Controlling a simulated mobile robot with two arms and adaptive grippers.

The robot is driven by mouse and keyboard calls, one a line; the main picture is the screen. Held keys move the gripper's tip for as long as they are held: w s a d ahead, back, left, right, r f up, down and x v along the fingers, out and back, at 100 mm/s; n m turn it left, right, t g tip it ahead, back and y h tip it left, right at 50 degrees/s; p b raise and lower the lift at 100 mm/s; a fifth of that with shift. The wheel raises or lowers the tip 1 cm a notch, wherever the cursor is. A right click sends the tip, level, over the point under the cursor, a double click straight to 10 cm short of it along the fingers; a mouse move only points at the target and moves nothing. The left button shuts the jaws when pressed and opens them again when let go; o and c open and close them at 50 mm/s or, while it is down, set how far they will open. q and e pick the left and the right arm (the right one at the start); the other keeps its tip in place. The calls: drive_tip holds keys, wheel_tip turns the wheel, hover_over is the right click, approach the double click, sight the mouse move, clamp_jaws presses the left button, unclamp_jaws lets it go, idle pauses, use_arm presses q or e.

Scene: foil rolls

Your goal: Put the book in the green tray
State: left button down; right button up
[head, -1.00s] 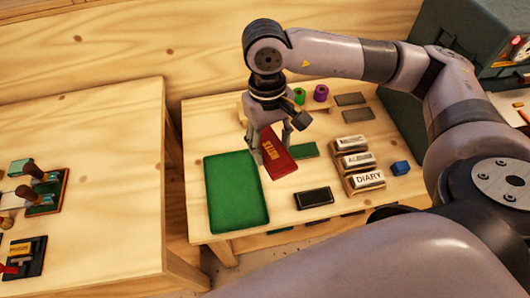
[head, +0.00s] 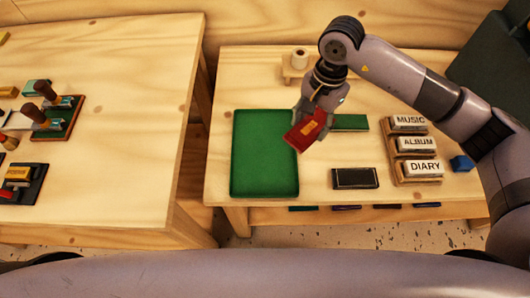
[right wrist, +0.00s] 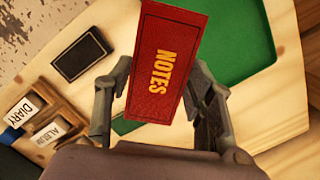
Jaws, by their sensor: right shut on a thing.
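A red book (head: 306,130) with gold lettering is held in my right gripper (head: 318,110) over the right edge of the green tray in the head view. In the right wrist view the book (right wrist: 164,62) reads "NOTES" and sits between the two fingers of the gripper (right wrist: 163,85). The gripper is shut on it, and the book is tilted. The green tray (head: 264,153) lies flat and empty on the table; part of it shows behind the book in the right wrist view (right wrist: 236,40). My left gripper is not seen.
A black book (head: 356,178) and a green book (head: 349,122) lie right of the tray. A wooden rack (head: 416,158) holds blocks marked MUSIC, ALBUM and DIARY, with a blue block (head: 461,163) beside it. A separate table (head: 110,185) at left holds stamps and tools.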

sight(263, 151)
drive_tip(key=w+a+r+m+t+b, duration=0.25)
drive_tip(key=a+r+m, duration=0.35)
drive_tip(key=a+m, duration=0.6)
drive_tip(key=shift+m+g, duration=0.45)
drive_tip(key=shift+m, duration=0.15)
drive_tip(key=f, duration=0.6)
drive_tip(key=f+p, duration=0.1)
drive_tip(key=f, duration=0.6)
drive_tip(key=d+f+p, duration=0.1)
drive_tip(key=f, duration=0.6)
drive_tip(key=shift+s+f, duration=0.2)
drive_tip(key=shift+s, duration=0.05)
drive_tip(key=shift+f, duration=0.1)
drive_tip(key=o, duration=1.3)
